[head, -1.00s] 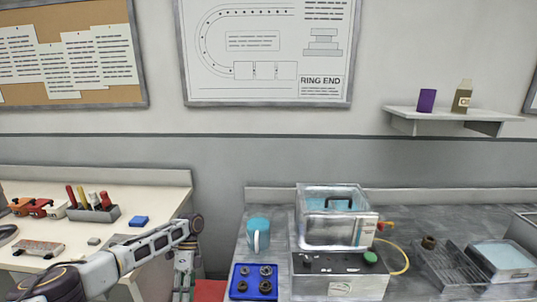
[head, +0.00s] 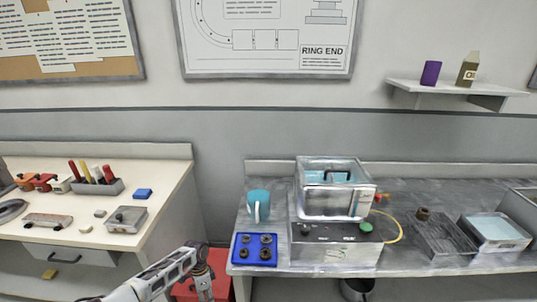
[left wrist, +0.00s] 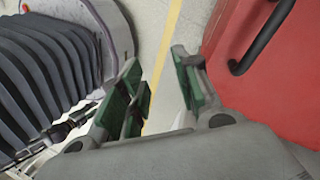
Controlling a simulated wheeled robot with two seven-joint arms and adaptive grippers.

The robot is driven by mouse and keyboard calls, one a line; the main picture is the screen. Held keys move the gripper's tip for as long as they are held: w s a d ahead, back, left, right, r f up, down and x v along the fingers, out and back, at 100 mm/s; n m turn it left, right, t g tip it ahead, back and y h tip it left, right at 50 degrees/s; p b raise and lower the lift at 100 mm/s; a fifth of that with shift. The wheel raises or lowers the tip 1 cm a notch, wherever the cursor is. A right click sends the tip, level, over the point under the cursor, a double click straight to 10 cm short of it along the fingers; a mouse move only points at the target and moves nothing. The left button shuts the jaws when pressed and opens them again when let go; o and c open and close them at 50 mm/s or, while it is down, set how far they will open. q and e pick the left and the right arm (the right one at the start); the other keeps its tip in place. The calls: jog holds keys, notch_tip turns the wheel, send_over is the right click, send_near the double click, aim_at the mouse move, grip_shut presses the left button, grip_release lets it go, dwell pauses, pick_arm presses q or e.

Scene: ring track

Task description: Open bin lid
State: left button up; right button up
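A red bin (head: 222,262) stands low between the two benches in the head view, partly hidden by my left arm. Its red top (left wrist: 250,95) fills the right side of the left wrist view, with a dark bar handle (left wrist: 262,38) on it. My left gripper (left wrist: 160,80) is open and empty, its green-padded fingers apart. It is beside the red top and apart from the handle. In the head view my left wrist (head: 203,275) hangs in front of the bin, and the fingertips are cut off. My right gripper is in neither view.
A left bench (head: 150,175) with a drawer and a right bench (head: 270,180) flank the bin.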

pick_arm(q)
jog(key=s+a+f+n+t+p, duration=0.1)
jog(key=s+a+f+n+t, duration=0.15)
jog(key=s+f, duration=0.65)
jog(key=s+a+f+n+t, duration=0.1)
jog(key=s+f+n, duration=0.2)
jog(key=s+f, duration=0.55)
jog(key=s+a+f+n, duration=0.1)
jog(key=s+f, duration=0.2)
jog(key=s, duration=0.5)
jog(key=s+a+f+n+t+y, duration=0.1)
jog(key=s+f, duration=0.3)
jog(key=s, duration=0.5)
jog(key=s+a+f+n+y+p, duration=0.1)
jog(key=s+f, duration=0.3)
jog(key=s, duration=0.5)
jog(key=shift+s+a+n, duration=0.25)
jog(key=shift+a+n, duration=0.2)
jog(key=shift+a, duration=0.45)
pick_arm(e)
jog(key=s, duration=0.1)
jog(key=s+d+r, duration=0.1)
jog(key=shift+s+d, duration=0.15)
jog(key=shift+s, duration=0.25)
pick_arm(q)
jog(key=shift+f, duration=0.1)
